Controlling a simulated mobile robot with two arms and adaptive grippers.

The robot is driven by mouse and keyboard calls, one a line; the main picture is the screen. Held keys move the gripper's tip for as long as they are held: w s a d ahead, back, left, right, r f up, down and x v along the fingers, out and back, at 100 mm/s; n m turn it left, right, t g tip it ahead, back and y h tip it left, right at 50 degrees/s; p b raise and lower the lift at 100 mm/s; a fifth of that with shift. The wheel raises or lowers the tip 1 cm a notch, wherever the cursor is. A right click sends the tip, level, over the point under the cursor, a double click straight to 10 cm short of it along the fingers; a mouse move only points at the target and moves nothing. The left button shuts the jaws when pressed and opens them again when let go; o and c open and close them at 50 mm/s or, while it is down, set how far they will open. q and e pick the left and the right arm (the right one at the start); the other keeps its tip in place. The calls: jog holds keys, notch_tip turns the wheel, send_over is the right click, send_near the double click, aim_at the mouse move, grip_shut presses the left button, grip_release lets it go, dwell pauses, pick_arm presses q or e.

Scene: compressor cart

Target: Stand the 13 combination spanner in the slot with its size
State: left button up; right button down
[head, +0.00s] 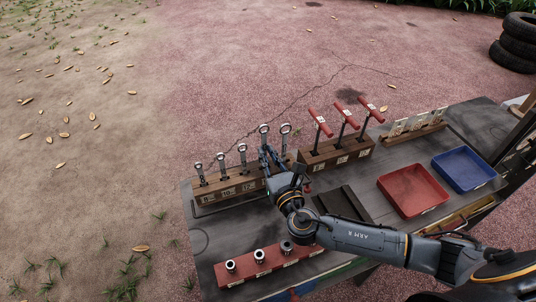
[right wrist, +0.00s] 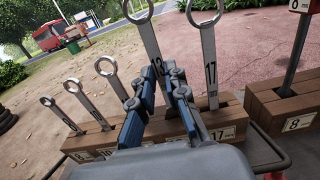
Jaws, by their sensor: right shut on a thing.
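The 13 combination spanner (head: 264,130) stands ring end up at the wooden spanner rack (head: 228,189), between a shorter spanner and the 17 spanner (head: 285,130). My right gripper (head: 268,154) is shut on its shank. In the right wrist view the 13 mark on the spanner (right wrist: 150,40) shows just above the fingertips (right wrist: 160,80). Its lower end is hidden behind the fingers, so I cannot tell how deep it sits in its slot. The rack (right wrist: 228,118) shows a 17 label at its right end. My left gripper is not in view.
Three shorter spanners (head: 221,161) stand to the left in the rack. A block with red T-handles (head: 336,153) is close on the right. A socket rail (head: 270,265) lies in front; red (head: 413,191) and blue (head: 463,170) trays are at the right.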

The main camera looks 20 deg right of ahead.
jog(key=shift+f+b, duration=1.45)
jog(key=shift+f, duration=0.5)
